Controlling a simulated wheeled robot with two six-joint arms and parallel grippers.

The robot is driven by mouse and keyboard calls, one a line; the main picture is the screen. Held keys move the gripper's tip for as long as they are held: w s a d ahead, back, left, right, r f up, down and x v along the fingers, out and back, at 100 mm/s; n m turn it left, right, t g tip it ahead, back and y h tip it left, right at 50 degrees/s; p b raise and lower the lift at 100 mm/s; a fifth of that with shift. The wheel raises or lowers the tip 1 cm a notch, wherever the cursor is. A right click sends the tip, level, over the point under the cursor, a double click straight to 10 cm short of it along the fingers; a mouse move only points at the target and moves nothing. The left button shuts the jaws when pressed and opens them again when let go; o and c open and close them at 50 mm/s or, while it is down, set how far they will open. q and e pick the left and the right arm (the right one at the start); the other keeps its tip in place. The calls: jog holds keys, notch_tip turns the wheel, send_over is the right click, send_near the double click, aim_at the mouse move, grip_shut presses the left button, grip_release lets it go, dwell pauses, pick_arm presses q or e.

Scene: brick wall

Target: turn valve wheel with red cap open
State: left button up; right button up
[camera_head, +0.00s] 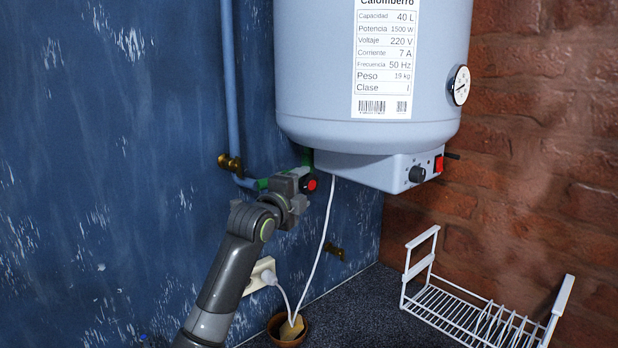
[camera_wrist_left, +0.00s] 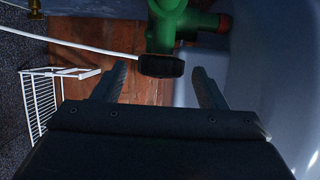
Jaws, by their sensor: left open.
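The valve wheel (camera_head: 311,184) is small and black with a red cap, under the water heater in the head view. In the left wrist view the black wheel (camera_wrist_left: 161,66) shows edge-on, on a green valve body (camera_wrist_left: 163,32); I cannot make out its cap there. My left gripper (camera_head: 298,182) is right beside the wheel and partly hides the valve and pipe. In the wrist view the left gripper (camera_wrist_left: 159,76) is open, one finger on each side of the wheel, with visible gaps. Whether the wheel is fully between the fingertips or just beyond, I cannot tell. My right gripper is not in view.
The heater (camera_head: 375,80) hangs close above my gripper, its control box (camera_head: 385,172) to the right. A blue pipe (camera_head: 229,80) runs down the left wall. A white cable (camera_head: 325,225) hangs below the heater. A white rack (camera_head: 470,315) and a brown pot (camera_head: 287,328) stand below.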

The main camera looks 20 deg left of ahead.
aim_at(306, 192)
pick_arm(q)
jog(key=shift+w+d+r+p, duration=0.15)
jog(key=shift+w+p, duration=0.25)
jog(key=shift+w, duration=0.7)
jog(key=shift+w+d, duration=0.25)
jog(key=shift+w, duration=0.2)
jog(key=shift+w+p, duration=0.3)
jog(key=shift+w, duration=0.05)
jog(key=shift+s, duration=0.1)
jog(key=c, duration=0.9)
jog(key=shift+f+b, duration=0.3)
jog(key=shift+b, duration=0.45)
jog(key=shift+c, duration=0.2)
jog(key=n+t+b, duration=0.1)
jog(key=t+b, duration=0.2)
jog(key=b, duration=0.3)
jog(key=n+t+b, duration=0.2)
jog(key=b, duration=0.5)
jog(key=shift+f+t, duration=0.1)
jog(key=shift+t, duration=0.3)
jog(key=shift+r+n+t+b, duration=0.25)
jog(key=shift+n+t+b, duration=0.2)
jog(key=shift+b, duration=1.05)
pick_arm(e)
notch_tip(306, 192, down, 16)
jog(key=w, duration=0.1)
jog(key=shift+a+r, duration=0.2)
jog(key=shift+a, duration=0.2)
